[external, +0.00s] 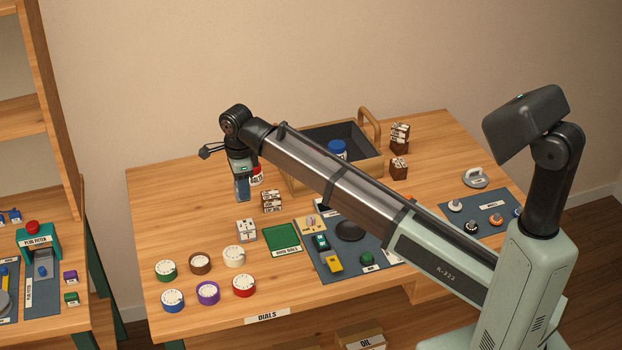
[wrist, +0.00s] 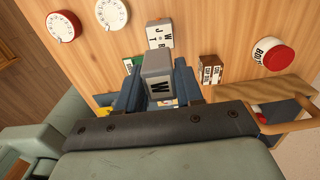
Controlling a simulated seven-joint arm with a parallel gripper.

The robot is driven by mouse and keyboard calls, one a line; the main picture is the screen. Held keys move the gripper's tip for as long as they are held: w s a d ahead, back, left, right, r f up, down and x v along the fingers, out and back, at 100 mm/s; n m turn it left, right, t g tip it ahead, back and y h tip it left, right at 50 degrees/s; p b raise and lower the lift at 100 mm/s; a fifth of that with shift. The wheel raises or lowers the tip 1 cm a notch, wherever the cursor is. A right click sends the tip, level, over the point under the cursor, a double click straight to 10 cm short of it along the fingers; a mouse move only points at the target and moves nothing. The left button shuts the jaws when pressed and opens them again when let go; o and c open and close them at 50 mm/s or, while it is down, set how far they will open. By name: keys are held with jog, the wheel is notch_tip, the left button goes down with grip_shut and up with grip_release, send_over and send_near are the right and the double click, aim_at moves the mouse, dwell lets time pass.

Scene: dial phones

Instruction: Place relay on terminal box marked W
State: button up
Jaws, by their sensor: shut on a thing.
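My gripper (external: 242,192) points down over the table's left back part, left of the brown block. The relay is mostly hidden by the fingers in the external view. A white box with several letters, W among them, stands on the table (external: 246,231), and it shows just beyond the relay in the wrist view (wrist: 160,33). The relay looks apart from it. I cannot tell for sure whether this is the terminal box.
A brown lettered block (external: 271,201) stands near the white box. A red-topped bolts can (external: 257,175) is just behind my gripper. A handled wooden crate (external: 312,178) stands further right. Several dials (external: 207,292) lie at the front left, beside a green mat (external: 283,238).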

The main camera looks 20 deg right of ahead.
notch_tip(320, 180, down, 9)
jog(key=shift+r, duration=0.1)
dwell(0.4)
jog(key=o, duration=1.1)
notch_tip(320, 180, up, 12)
dwell(0.6)
